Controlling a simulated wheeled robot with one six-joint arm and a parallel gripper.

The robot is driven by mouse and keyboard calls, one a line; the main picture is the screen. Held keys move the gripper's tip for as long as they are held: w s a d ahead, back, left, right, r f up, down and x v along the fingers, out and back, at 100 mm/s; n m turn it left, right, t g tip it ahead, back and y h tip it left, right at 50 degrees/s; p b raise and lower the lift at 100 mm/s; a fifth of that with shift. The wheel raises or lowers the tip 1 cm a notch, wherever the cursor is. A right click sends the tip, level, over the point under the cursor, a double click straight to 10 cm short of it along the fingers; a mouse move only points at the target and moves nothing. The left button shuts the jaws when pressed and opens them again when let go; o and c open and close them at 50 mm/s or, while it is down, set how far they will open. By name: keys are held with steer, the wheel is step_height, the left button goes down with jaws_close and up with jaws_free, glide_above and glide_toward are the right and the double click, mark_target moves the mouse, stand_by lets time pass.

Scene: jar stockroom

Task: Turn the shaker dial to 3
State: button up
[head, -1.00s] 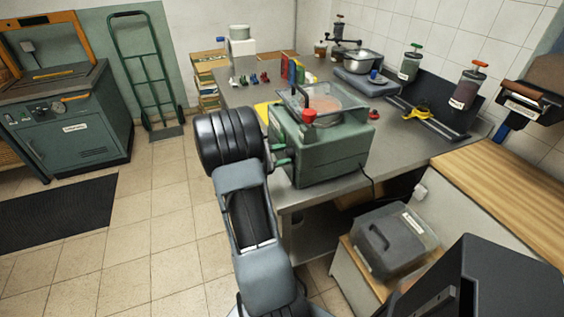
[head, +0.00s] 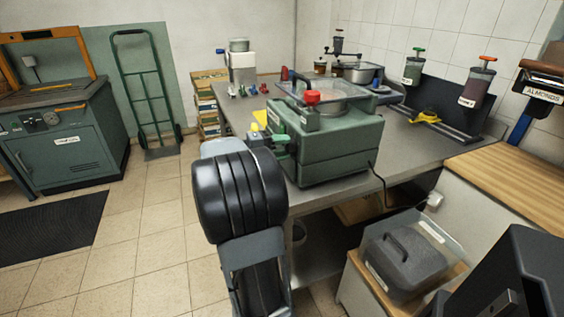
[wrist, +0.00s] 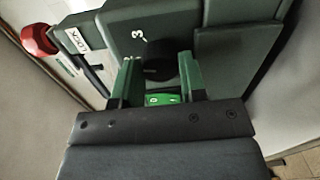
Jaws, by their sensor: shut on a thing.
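The shaker (head: 335,148) is a green box-shaped machine with a clear-topped tray and a red knob (head: 312,97), standing on the bench's near corner. Its black round dial (wrist: 157,67) shows in the wrist view on the green panel, with a white "3" (wrist: 138,34) above and left of it. My gripper (wrist: 160,76) has its green fingers on both sides of the dial, shut on it. In the head view, my gripper (head: 276,146) is at the shaker's left side and the dial is hidden. I cannot make out the dial's pointer.
A label reading "LOCK" (wrist: 75,38) is beside the red knob. The grey bench (head: 415,145) holds jars and small parts. Tiled floor (head: 135,240) is open to the left.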

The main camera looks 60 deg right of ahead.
steer(key=m+b, duration=0.2)
steer(key=b, duration=0.2)
steer(key=f+m+b, duration=0.1)
steer(key=m+b, duration=0.2)
steer(key=b, duration=0.1)
steer(key=m+b, duration=0.2)
steer(key=b, duration=0.1)
steer(key=shift+r+b, duration=0.2)
steer(key=shift+b, duration=0.15)
steer(key=shift+m+h+b, duration=0.3)
steer(key=shift+m+b, duration=0.1)
steer(key=shift+m, duration=0.1)
steer(key=shift+r, duration=0.2)
steer(key=o, duration=0.9)
steer(key=p+v, duration=0.2)
steer(key=v, duration=1.1)
steer(key=shift+w+a+r+p, duration=0.1)
steer(key=shift+a+r+p, duration=0.05)
steer(key=shift+a+p, duration=0.3)
steer(key=shift+r, duration=0.1)
